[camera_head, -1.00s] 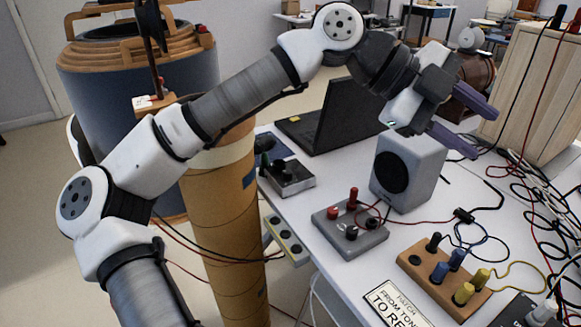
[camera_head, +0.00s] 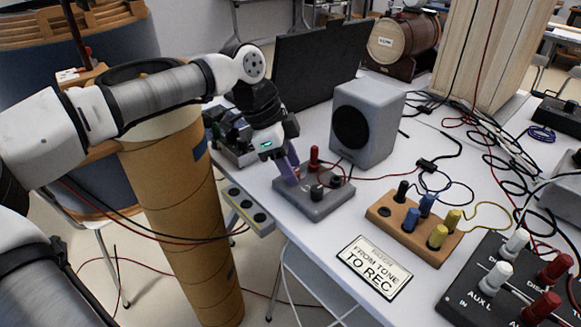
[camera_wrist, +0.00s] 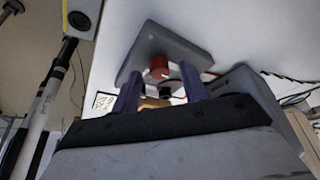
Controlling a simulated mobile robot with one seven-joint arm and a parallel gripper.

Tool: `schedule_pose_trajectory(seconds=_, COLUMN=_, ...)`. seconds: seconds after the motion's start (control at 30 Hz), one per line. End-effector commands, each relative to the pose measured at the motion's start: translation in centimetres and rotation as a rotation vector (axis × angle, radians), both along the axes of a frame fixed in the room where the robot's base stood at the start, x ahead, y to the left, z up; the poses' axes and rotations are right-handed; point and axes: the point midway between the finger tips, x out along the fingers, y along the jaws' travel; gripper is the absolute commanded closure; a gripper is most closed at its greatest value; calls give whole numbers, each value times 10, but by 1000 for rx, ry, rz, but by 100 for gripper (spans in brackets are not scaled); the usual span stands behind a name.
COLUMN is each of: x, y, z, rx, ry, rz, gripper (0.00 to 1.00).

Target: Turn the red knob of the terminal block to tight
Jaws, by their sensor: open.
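The grey terminal block (camera_head: 316,205) sits near the left edge of the white table. It carries red and black terminals. A tall red post (camera_head: 314,158) shows at its back, and a black one (camera_head: 317,191) at its front. My gripper (camera_head: 291,170) is open and reaches down at the block's left part. It hides most of that area in the head view. In the wrist view, the red knob (camera_wrist: 158,68) appears between my two purple fingers, with gaps on both sides. The block (camera_wrist: 168,38) fills the background there. I cannot tell the knob's tightness.
A wooden terminal board (camera_head: 384,211) and a label card (camera_head: 373,268) are to the right. Cables cover the table's right side.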

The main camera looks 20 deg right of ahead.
Motion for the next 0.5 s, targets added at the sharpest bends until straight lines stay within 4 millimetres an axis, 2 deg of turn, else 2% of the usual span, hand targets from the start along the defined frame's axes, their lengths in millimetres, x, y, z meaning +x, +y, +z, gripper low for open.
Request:
schedule_pose_trajectory(seconds=0.1, x=-2, y=-3, z=-6, rx=-2, ry=0, rz=-1, gripper=56)
schedule_pose_trajectory(seconds=0.37, x=-2, y=-3, z=-6, rx=-2, ry=0, rz=-1, gripper=57)
schedule_pose_trajectory(seconds=0.5, x=-1, y=-3, z=-6, rx=-2, ry=0, rz=-1, gripper=76)
